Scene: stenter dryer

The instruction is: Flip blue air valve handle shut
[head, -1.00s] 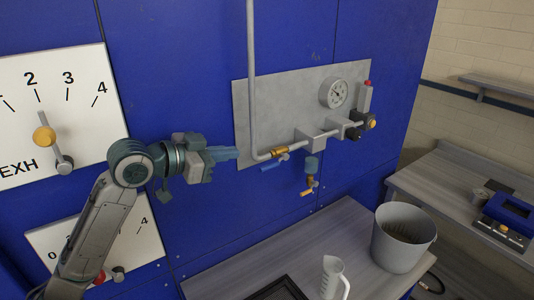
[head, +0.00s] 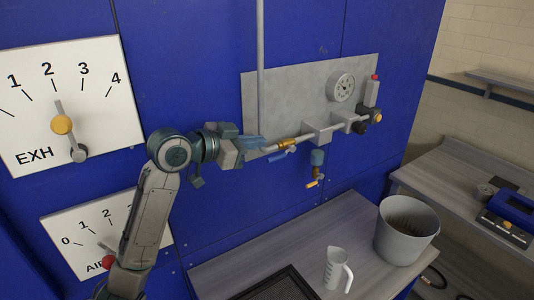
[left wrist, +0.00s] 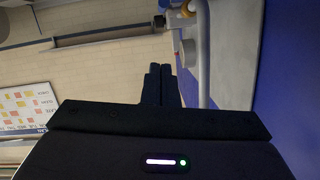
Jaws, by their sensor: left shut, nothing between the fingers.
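The blue air valve handle (head: 278,156) is a small lever under a brass valve body (head: 286,144), on the grey pipe at the lower left of the wall plate. It points down and to the left in the head view. My left gripper (head: 262,143) is shut and empty, its fingertips just left of the valve and close to the handle; I cannot tell whether they touch it. In the left wrist view the closed fingers (left wrist: 160,86) point ahead beside the grey pipe (left wrist: 204,60); the blue handle cannot be made out there. My right gripper is not in view.
The grey plate (head: 300,85) carries a pressure gauge (head: 341,87) and a regulator. A blue-topped fitting (head: 317,158) with a yellow lever hangs right of the valve. Below, a bench (head: 235,265) holds a bucket (head: 405,228), a jug (head: 335,268) and a black tray (head: 277,285).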

